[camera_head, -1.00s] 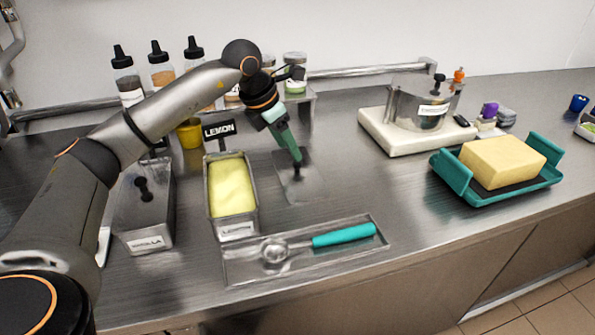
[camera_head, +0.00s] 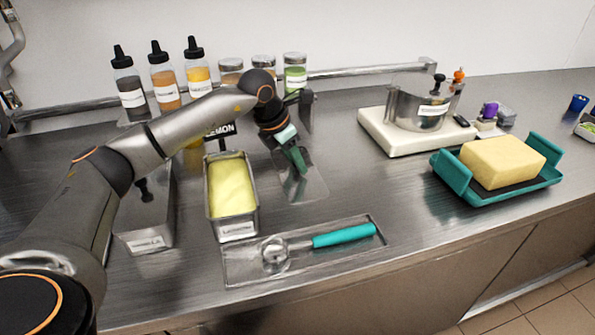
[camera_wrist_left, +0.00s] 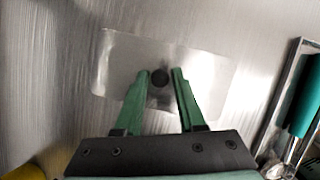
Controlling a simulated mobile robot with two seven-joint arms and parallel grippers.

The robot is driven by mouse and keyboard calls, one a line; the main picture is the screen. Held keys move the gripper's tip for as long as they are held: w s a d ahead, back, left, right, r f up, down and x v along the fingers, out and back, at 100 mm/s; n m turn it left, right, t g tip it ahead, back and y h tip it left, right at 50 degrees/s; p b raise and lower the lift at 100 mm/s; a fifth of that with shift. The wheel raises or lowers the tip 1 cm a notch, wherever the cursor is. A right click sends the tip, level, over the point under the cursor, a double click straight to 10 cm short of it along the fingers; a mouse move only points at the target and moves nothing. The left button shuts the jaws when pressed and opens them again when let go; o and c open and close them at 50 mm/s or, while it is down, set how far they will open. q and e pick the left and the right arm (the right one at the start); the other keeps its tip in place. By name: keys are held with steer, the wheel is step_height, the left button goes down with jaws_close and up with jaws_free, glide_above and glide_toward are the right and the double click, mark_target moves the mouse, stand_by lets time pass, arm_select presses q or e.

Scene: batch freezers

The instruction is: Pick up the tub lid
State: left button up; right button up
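The tub lid (camera_head: 312,188) is a thin, flat, shiny metal plate lying on the steel counter, right of the open lemon tub (camera_head: 232,190). My left gripper (camera_head: 301,171) is over the lid, pointing down. In the left wrist view its green fingers (camera_wrist_left: 160,72) are apart, with the knob between their tips and a gap visible beside it. Whether the fingertips are level with the knob cannot be told. My right gripper is not in view.
A metal tray (camera_head: 238,272) with a teal-handled scoop (camera_head: 340,236) lies in front. A lidded tub (camera_head: 152,222) stands left of the lemon tub, partly behind my arm. Bottles and jars (camera_head: 295,72) line the back. The counter to the right of the lid is clear.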

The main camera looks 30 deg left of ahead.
arm_select(q)
jaws_close()
steer(key=shift+r, duration=0.15)
